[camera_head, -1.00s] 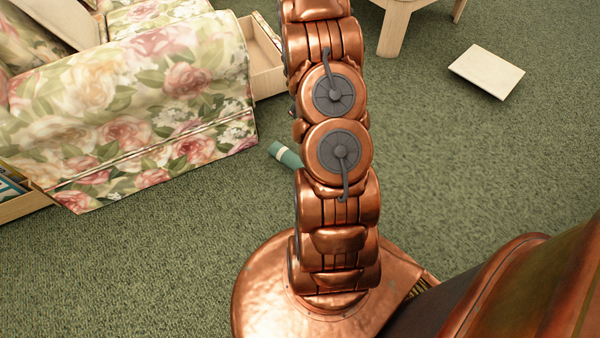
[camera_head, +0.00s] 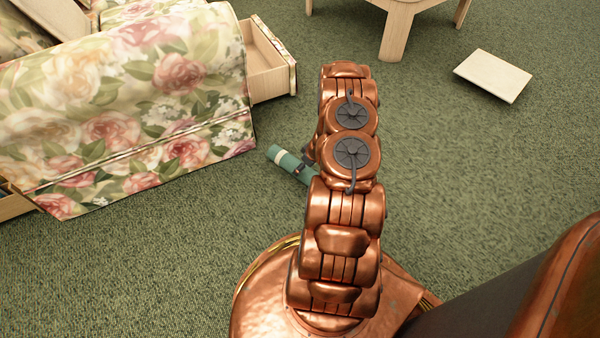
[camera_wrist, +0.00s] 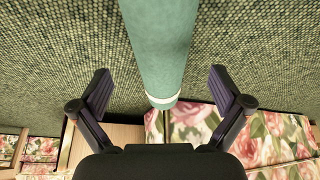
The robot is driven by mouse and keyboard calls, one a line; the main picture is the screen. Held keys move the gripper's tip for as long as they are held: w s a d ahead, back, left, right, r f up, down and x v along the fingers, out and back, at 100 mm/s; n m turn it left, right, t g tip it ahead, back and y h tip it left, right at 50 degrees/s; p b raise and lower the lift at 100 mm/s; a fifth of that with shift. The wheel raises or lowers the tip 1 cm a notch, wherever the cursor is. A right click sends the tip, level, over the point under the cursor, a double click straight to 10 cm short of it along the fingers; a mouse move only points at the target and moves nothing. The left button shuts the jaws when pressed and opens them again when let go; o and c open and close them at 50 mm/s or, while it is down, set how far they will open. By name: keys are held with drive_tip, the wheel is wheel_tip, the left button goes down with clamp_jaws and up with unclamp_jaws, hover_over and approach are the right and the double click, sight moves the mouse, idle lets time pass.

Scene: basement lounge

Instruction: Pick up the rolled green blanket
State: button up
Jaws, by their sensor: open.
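The rolled green blanket (camera_head: 287,161) lies on the carpet beside the floral sofa in the head view, with a pale band near its left end. My arm hides its right part. In the wrist view the blanket (camera_wrist: 160,45) runs from the top edge down to the middle, its banded end towards me. My gripper (camera_wrist: 162,85) is open, with one dark finger on each side of the blanket's line. The blanket shows between the fingers with a gap on both sides. I cannot tell how far above the carpet the fingers are. In the head view my arm mostly covers the gripper.
The floral sofa (camera_head: 130,120) stands left of the blanket, with an open wooden drawer (camera_head: 268,65) at its far end. A wooden table leg (camera_head: 398,30) stands at the back. A flat cream book or board (camera_head: 493,76) lies on the floor at the right. Carpet between is clear.

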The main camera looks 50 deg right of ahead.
drive_tip(key=shift+b+x, duration=1.5)
drive_tip(key=shift+x, duration=1.4)
drive_tip(key=c, duration=1.4)
